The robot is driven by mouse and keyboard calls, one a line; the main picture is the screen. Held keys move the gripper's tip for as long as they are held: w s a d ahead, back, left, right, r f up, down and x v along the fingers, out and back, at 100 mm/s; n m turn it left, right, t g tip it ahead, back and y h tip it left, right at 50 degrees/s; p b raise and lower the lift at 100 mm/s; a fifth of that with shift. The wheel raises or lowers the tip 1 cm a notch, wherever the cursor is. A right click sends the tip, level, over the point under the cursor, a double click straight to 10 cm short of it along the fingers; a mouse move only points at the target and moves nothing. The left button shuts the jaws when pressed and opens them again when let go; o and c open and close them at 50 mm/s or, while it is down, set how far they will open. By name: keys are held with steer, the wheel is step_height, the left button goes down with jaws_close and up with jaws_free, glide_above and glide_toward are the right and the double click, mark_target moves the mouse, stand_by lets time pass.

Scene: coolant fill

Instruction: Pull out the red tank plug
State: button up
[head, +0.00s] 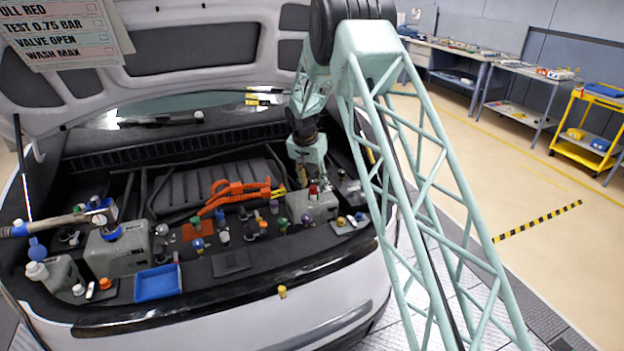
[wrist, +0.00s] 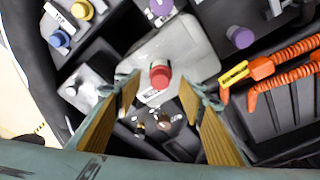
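The red tank plug (wrist: 160,76) sits on top of a grey tank (wrist: 190,50) in the wrist view. In the head view the red plug (head: 313,189) is a small red spot on the grey tank (head: 318,208), at the right of the engine bay. My gripper (wrist: 160,92) is open, with its yellowish fingers apart on either side of the plug in the picture. It is empty and points down at the plug; I cannot tell the height left between them. In the head view my gripper (head: 306,178) is just above the tank, its fingers partly hidden.
A purple cap (wrist: 160,6) is near the plug. Orange cables (head: 235,192) run left of the tank. A blue tray (head: 158,282) sits at the front left. A second grey tank (head: 118,248) with a blue cap is farther left. The raised hood (head: 180,45) is behind.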

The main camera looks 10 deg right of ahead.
mark_target(313, 187)
steer(key=shift+x, duration=1.1)
steer(key=c, duration=0.9)
steer(key=shift+o, duration=0.5)
steer(key=shift+r, duration=0.5)
steer(key=shift+r+p, duration=0.45)
steer(key=shift+r, duration=1.55)
steer(key=shift+r, duration=0.15)
